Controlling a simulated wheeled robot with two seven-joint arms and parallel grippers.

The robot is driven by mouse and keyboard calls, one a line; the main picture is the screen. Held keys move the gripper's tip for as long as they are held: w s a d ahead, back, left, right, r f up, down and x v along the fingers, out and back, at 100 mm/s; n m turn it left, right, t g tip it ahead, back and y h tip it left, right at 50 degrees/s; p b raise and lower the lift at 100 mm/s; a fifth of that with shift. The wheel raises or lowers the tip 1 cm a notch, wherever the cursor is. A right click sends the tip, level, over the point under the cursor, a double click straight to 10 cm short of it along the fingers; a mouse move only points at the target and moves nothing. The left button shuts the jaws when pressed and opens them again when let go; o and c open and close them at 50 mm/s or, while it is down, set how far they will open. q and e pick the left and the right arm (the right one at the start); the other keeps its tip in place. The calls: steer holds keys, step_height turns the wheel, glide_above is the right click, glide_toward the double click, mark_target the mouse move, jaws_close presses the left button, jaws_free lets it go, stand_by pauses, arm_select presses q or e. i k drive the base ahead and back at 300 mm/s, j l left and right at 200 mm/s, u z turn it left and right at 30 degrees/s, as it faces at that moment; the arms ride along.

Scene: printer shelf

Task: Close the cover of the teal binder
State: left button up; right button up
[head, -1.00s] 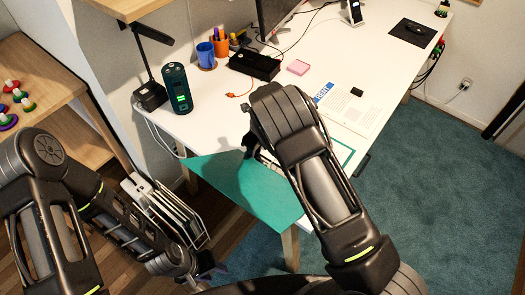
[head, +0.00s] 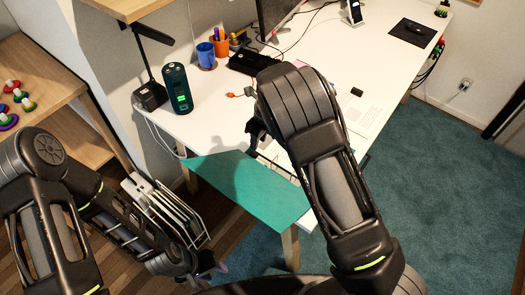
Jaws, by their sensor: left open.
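The teal binder lies open at the near edge of the white desk. Its teal cover (head: 235,190) is spread toward me and juts past the desk edge. Metal rings (head: 280,166) show partly beside the cover; most of the binder's other side is hidden behind my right arm. My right gripper (head: 257,134) is over the binder by the cover's far edge, largely covered by its own arm, so its fingers and any contact are unclear. My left gripper (head: 217,268) is open and low at the bottom, below and apart from the cover, near the floor rack.
A dark green speaker-like cylinder (head: 177,89), a lamp base (head: 151,96), blue cup (head: 205,54) and black tray (head: 254,62) stand on the desk (head: 215,120). A metal rack (head: 165,207) stands left of the binder. Blue carpet (head: 455,190) is open at right.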

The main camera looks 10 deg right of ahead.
mark_target(277, 202)
steer(key=k+l, duration=0.8)
steer(key=l, duration=0.15)
